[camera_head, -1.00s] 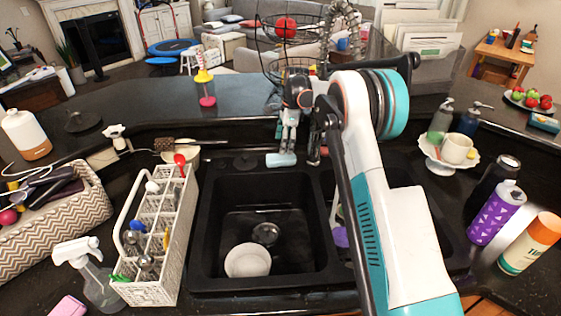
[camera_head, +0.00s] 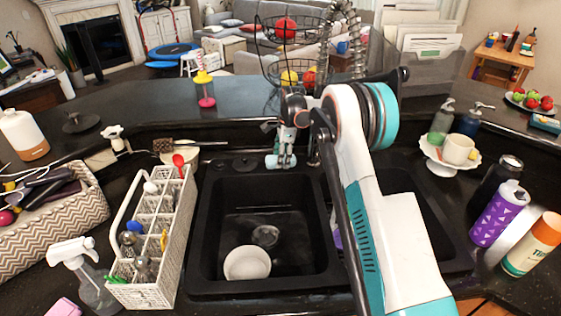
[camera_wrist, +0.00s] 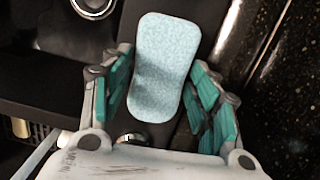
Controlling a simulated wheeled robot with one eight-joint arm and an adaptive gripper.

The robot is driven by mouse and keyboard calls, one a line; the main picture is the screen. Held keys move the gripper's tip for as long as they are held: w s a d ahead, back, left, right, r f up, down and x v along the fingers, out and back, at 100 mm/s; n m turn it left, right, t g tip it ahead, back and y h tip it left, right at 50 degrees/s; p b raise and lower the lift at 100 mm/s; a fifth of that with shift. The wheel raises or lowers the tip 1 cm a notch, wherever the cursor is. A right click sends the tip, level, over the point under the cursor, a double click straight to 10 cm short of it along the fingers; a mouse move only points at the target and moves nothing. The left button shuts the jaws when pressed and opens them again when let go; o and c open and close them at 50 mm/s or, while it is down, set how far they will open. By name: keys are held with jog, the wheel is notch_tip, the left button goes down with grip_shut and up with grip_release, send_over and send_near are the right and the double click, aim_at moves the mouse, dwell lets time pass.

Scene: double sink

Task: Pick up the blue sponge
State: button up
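The blue sponge (camera_wrist: 161,62) is pale blue, oblong with rounded corners, and shows almost whole in the wrist view. In the head view it (camera_head: 279,162) is small, at the back rim of the sink, partly hidden by my gripper (camera_head: 284,150). In the wrist view my gripper (camera_wrist: 161,72) is open, with its teal-padded fingers on either side of the sponge's lower half. A narrow gap shows on the left and the right finger is close to the sponge's edge. I cannot tell whether either finger touches it.
The black double sink (camera_head: 197,235) lies in front, with a white bowl (camera_head: 247,263) in its left basin. A white utensil caddy (camera_head: 181,245) stands left of it. A wire fruit basket (camera_head: 262,40) stands behind. My arm covers much of the right basin.

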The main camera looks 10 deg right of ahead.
jog(key=shift+c, duration=0.6)
notch_tip(320, 180, up, 20)
jog(key=p, duration=0.4)
